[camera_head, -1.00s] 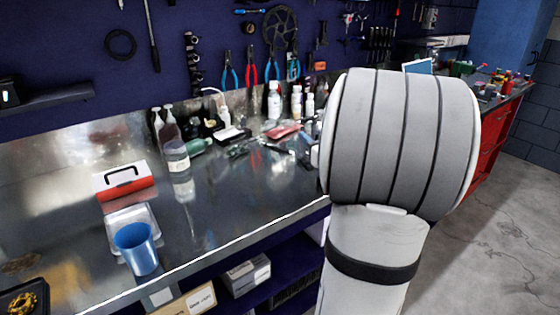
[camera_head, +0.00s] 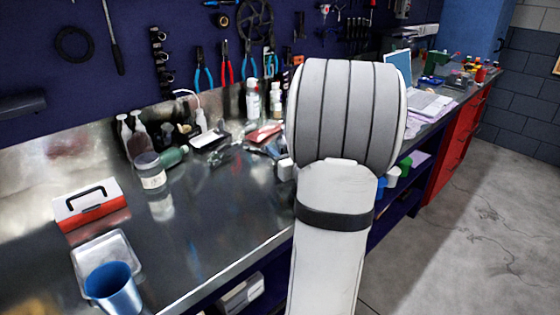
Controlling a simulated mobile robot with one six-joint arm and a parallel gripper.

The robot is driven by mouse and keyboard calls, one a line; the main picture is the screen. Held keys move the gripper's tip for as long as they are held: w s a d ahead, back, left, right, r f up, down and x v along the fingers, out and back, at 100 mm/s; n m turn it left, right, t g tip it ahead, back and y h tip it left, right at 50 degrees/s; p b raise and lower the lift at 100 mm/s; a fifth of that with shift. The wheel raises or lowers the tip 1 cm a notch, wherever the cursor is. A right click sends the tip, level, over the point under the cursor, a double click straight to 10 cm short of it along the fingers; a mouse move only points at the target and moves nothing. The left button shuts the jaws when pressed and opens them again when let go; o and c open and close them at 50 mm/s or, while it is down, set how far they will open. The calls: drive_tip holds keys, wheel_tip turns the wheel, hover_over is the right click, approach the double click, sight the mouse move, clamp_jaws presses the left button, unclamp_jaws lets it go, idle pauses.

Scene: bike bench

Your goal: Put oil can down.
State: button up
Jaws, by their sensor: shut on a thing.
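My arm's thick grey and white links fill the middle of the view and cover part of the bench behind them. My gripper is not visible, so I cannot see its fingers or what is between them. I cannot make out an oil can anywhere; it may be hidden behind the arm. The metal workbench (camera_head: 215,215) runs from the left to behind the arm.
On the bench are a blue cup (camera_head: 113,290), a clear tray (camera_head: 92,250), a red and white box (camera_head: 90,206), a lidded jar (camera_head: 150,174) and a green bottle (camera_head: 172,156). Clutter lines the back. Bare bench lies right of the jar. Floor (camera_head: 480,220) is clear at right.

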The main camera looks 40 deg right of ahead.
drive_tip(key=shift+f, duration=1.4)
drive_tip(key=shift+f, duration=0.1)
drive_tip(key=o, duration=1.3)
drive_tip(key=shift+o, duration=0.2)
drive_tip(key=shift+r, duration=0.2)
drive_tip(key=s, duration=0.4)
drive_tip(key=s+a, duration=0.1)
drive_tip(key=s, duration=0.7)
drive_tip(key=shift+a+f+b, duration=0.1)
drive_tip(key=shift+a+b, duration=0.2)
drive_tip(key=shift+a, duration=0.05)
